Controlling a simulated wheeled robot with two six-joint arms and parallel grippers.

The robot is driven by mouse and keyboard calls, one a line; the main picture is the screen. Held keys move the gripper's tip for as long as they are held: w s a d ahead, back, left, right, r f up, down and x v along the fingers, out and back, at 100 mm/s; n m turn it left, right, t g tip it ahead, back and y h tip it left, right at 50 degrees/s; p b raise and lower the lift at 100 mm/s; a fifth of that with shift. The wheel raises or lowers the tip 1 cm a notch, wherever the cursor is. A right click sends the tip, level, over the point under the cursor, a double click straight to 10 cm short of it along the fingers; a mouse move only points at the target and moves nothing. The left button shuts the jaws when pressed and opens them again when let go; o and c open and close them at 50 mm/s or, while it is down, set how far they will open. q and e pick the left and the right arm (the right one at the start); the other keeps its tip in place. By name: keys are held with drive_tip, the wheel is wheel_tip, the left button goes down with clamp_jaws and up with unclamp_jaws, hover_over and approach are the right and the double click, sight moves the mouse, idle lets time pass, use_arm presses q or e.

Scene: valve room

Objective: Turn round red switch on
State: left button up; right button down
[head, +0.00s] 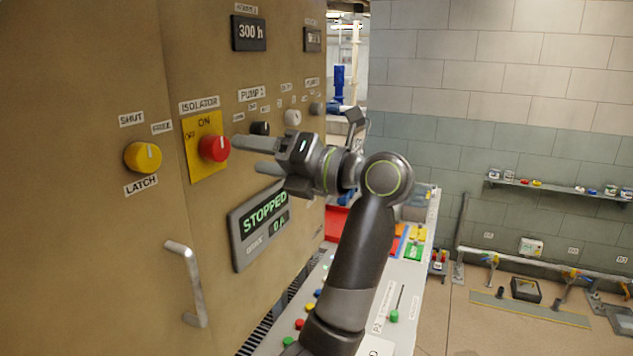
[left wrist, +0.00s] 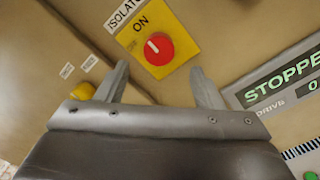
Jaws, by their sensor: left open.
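The round red switch (head: 214,148) sits on a yellow plate (head: 203,172) marked ON at the top and OFF at the left, under the label ISOLATOR, on the tan cabinet. Its short white pointer mark shows in the left wrist view on the red knob (left wrist: 160,52); which label it points to is hard to tell. My left gripper (head: 246,154) is open and empty, just right of the knob and facing the panel. In the left wrist view its two fingers (left wrist: 158,82) stand apart below the knob, not touching it. My right gripper is not in view.
A display (head: 262,222) reads STOPPED. A yellow LATCH knob (head: 143,157) is to the left, a metal door handle (head: 188,283) below. Small black (head: 260,128) and white (head: 293,117) knobs are close by the gripper. A console (head: 405,290) lies below my arm.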

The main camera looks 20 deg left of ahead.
use_arm(q)
drive_tip(key=d+b, duration=0.3)
drive_tip(key=d, duration=0.7)
drive_tip(key=shift+s+d+f, duration=0.15)
drive_tip(key=shift+s+d, duration=0.2)
drive_tip(key=shift+s, duration=0.05)
drive_tip(key=shift+a, duration=0.1)
